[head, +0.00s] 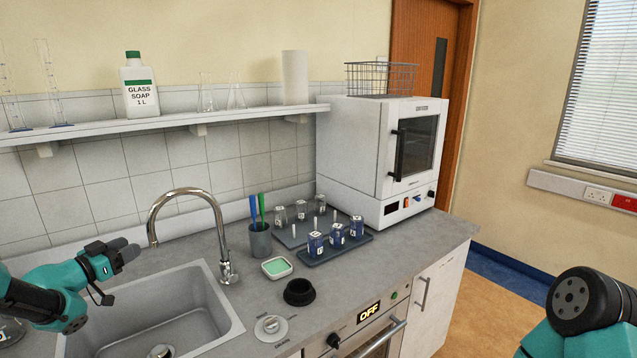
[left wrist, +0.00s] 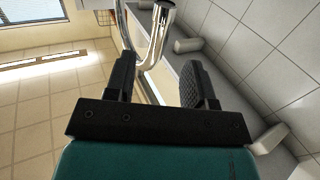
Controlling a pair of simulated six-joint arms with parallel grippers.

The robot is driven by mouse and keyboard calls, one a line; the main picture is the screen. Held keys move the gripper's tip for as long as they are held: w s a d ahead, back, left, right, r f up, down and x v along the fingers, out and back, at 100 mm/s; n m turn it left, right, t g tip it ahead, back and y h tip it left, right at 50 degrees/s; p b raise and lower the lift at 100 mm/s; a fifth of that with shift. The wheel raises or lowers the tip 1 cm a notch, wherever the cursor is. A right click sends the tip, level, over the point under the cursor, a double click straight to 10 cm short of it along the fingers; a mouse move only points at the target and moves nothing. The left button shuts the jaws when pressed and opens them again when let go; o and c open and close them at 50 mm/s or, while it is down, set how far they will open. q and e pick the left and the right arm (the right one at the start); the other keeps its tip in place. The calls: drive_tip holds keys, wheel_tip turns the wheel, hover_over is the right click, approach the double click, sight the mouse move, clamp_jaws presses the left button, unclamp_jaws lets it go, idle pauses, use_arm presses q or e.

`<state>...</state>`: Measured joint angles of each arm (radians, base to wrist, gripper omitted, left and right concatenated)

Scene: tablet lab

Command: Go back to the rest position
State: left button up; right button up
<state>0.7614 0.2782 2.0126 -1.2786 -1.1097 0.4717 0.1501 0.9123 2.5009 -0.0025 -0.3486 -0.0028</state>
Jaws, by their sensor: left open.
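My left gripper (head: 124,254) is at the left of the head view, above the sink's left side and left of the faucet (head: 188,208). In the left wrist view its two fingers (left wrist: 158,85) stand apart with nothing held between them. The faucet's chrome spout (left wrist: 157,40) shows beyond the fingertips there. I cannot tell the exact gap between the gripper and the spout. On the right of the head view, part of my right arm (head: 585,300) shows, but its gripper is out of the picture.
The sink (head: 225,330) lies below the left gripper. A grey cup with brushes (head: 260,240), a green sponge dish (head: 277,267), a black ring (head: 299,291) and a rack with blue-filled vials (head: 337,250) stand on the counter. A white oven (head: 350,150) stands behind. A shelf (head: 160,122) runs along the wall.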

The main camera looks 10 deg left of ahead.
use_arm(q)
drive_tip(key=a+x, duration=0.1)
drive_tip(key=x, duration=0.9)
drive_tip(key=shift+w, duration=0.25)
